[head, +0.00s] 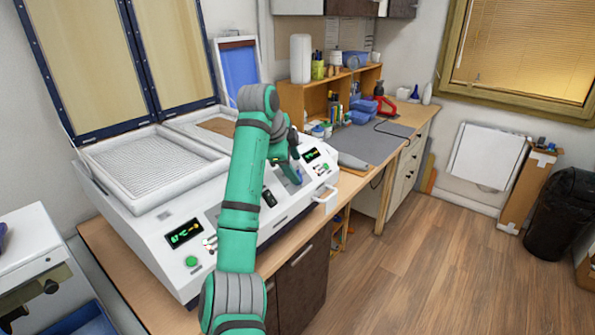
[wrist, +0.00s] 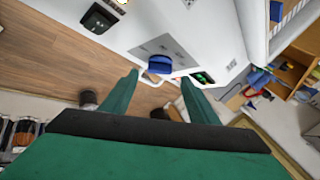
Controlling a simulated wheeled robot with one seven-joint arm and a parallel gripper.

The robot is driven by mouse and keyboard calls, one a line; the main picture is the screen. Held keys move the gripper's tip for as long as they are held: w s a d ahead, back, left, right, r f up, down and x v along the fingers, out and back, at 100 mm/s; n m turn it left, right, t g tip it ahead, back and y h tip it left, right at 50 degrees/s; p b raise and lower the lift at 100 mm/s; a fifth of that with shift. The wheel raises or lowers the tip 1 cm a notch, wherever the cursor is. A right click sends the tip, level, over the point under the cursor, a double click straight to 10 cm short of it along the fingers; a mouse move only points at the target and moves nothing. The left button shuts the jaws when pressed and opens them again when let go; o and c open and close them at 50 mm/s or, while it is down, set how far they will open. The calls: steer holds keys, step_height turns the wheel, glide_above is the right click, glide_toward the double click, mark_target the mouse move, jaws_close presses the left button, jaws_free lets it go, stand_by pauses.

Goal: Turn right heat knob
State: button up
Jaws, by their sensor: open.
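A blue knob (wrist: 160,64) sits on the sloped front panel of the white forming machine (head: 145,235). In the wrist view it lies between and just beyond my two green fingertips, with a visible gap on each side. My gripper (wrist: 159,79) is open, with nothing held. In the head view my gripper (head: 291,168) is at the right part of the front panel, partly behind my arm. A lit display (head: 311,155) is just right of it, and it also shows in the wrist view (wrist: 203,77) beside the right finger.
A black switch (head: 269,197) is on the panel left of my gripper. A white handle (head: 326,200) juts from the machine's right front edge. The workbench with a grey mat (head: 368,143) stands beyond. The wooden floor (head: 440,265) at right is clear.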

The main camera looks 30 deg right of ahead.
steer(key=v, duration=0.7)
stand_by(0.3)
